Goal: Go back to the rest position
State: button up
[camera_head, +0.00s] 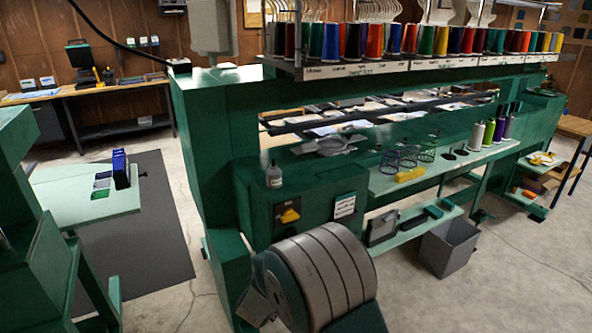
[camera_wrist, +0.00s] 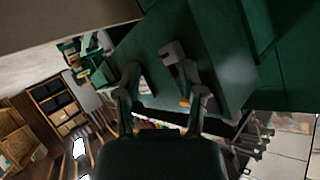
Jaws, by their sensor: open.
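My gripper (camera_wrist: 152,64) shows in the wrist view with its two dark fingers spread apart. It is open, and nothing shows held between the fingertips. Behind the fingers is the dark green side of a machine, with small white and yellow patches on it. The wrist view is strongly tilted. My gripper does not show clearly in the head view. The long green machine (camera_head: 205,150) stands across the middle there, with a rack of coloured thread spools (camera_head: 405,40) above it.
A banded grey drum (camera_head: 320,270) is at the front centre. A grey bin (camera_head: 449,247) stands under the machine's pale shelf (camera_head: 430,175). At left are a small table (camera_head: 60,190) and a dark mat (camera_head: 160,215). Bare concrete floor (camera_head: 530,265) is clear at right.

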jog(key=s+d+r+n+g+y, duration=0.1)
jog(key=s+d+r+n+y, duration=0.25)
jog(key=r, duration=0.65)
jog(key=s+d+r+n+g+y, duration=0.1)
jog(key=s+d+r+y, duration=0.1)
jog(key=s+d+r, duration=0.5)
jog(key=s+d+r+n+g+h, duration=0.1)
jog(key=s+d, duration=0.4)
jog(key=s, duration=0.6)
jog(key=s+d+r+n+g+h, duration=0.2)
jog(key=s+d+r+g, duration=0.1)
jog(key=s, duration=0.9)
jog(key=d+r, duration=0.1)
jog(key=d, duration=0.1)
jog(key=shift+d+r, duration=0.25)
jog(key=shift+d, duration=0.05)
